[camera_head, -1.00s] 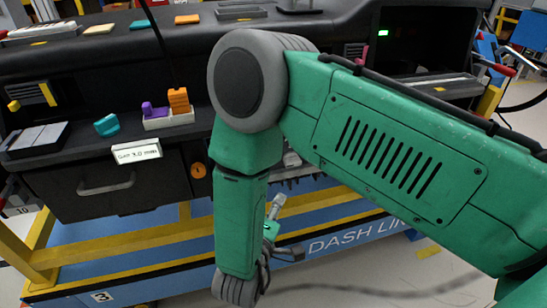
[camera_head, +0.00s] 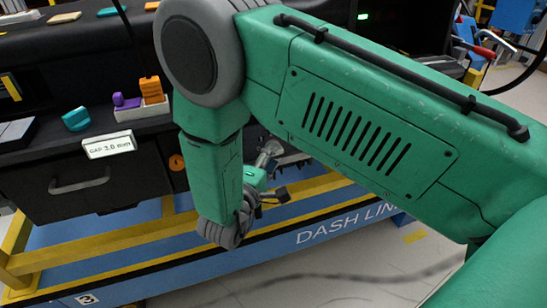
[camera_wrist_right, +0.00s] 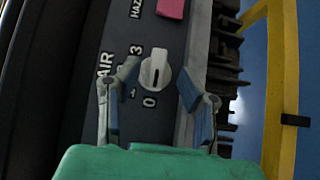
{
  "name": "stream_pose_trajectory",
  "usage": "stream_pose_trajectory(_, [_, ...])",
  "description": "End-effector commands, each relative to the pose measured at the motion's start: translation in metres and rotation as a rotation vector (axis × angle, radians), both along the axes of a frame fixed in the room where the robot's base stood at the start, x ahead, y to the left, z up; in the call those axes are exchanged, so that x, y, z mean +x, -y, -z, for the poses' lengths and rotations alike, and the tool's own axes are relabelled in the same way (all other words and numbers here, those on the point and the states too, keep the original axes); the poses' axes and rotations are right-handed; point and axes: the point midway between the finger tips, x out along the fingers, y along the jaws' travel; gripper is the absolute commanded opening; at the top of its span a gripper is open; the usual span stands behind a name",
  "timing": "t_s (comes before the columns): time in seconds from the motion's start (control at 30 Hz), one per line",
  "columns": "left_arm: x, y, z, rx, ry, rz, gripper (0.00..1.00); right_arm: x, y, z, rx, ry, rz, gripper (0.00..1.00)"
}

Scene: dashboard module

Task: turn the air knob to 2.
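In the head view the right gripper (camera_head: 268,160) is partly hidden by my green arm, and the knob is not visible. My left gripper is not in view.
A pink hazard button (camera_wrist_right: 171,8) sits beyond the knob. A black finned part (camera_wrist_right: 226,75) and a yellow post (camera_wrist_right: 282,90) stand to the right. In the head view, the dashboard carries a drawer (camera_head: 80,183), an orange block (camera_head: 151,90) and a purple piece (camera_head: 126,101).

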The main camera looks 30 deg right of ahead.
Motion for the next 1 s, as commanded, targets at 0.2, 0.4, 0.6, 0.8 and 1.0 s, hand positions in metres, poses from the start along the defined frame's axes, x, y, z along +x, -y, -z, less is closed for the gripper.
stream_pose_trajectory(0.2, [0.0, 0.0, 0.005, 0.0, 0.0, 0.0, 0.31, 0.008, 0.013, 0.0, -0.001, 0.001, 0.0, 0.34])
stream_pose_trajectory(0.4, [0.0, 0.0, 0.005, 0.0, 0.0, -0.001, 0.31, 0.008, 0.015, 0.0, 0.0, 0.0, 0.0, 0.34])
stream_pose_trajectory(0.6, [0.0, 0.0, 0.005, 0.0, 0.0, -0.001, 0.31, 0.008, 0.016, 0.0, 0.001, 0.0, 0.0, 0.0])
stream_pose_trajectory(0.8, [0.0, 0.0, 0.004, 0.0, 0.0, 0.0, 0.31, 0.009, 0.015, 0.001, 0.003, -0.001, 0.001, 0.0])
stream_pose_trajectory(1.0, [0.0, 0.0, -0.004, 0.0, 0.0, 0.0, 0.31, 0.009, 0.015, -0.001, 0.042, 0.007, 0.002, 0.0])
